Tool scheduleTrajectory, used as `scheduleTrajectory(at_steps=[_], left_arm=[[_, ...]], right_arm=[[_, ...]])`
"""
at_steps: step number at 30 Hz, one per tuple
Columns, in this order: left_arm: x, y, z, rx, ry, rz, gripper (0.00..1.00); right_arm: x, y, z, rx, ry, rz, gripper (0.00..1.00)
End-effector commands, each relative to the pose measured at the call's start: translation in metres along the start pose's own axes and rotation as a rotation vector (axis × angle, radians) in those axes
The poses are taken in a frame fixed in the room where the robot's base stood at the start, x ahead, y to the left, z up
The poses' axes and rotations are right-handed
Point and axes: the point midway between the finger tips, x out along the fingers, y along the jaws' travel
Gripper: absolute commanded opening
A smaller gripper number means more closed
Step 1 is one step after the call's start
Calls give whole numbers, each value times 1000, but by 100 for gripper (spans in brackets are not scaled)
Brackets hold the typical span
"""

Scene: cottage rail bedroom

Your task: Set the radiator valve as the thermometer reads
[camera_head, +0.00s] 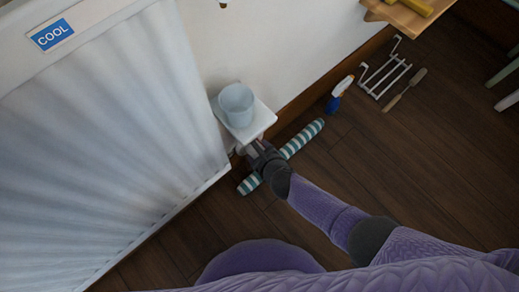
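A white ribbed radiator (110,130) fills the left of the view, tilted in the picture. A blue and white label reading "COOL" (51,35) is at its upper left. No thermometer dial or scale can be made out. A small pale part (241,149), possibly the radiator valve, shows just below a white shelf by the radiator's right edge; its setting cannot be read. My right gripper (254,151) is at or just under the shelf's front edge, close to that part. Its fingers are largely hidden, so contact and opening cannot be told. My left gripper is out of view.
A translucent bluish cup (236,105) stands on the small white shelf (262,118) above my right gripper. A spray bottle (339,93), white rack (384,76) and brush-like tool (404,90) lie on the wooden floor.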

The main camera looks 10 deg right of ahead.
Motion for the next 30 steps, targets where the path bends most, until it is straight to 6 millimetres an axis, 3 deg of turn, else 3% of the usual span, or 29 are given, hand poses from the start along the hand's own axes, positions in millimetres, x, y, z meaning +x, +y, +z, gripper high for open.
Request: scheduleTrajectory(at_steps=[1,2,8,21,30], left_arm=[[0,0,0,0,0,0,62],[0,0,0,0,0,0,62],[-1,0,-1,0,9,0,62],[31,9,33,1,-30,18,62],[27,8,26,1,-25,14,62]], right_arm=[[0,0,0,0,0,0,15],[0,0,0,0,0,0,9],[0,-1,0,11,0,11,9],[0,-3,0,195,2,197,9],[1,-2,-2,341,2,340,9]])
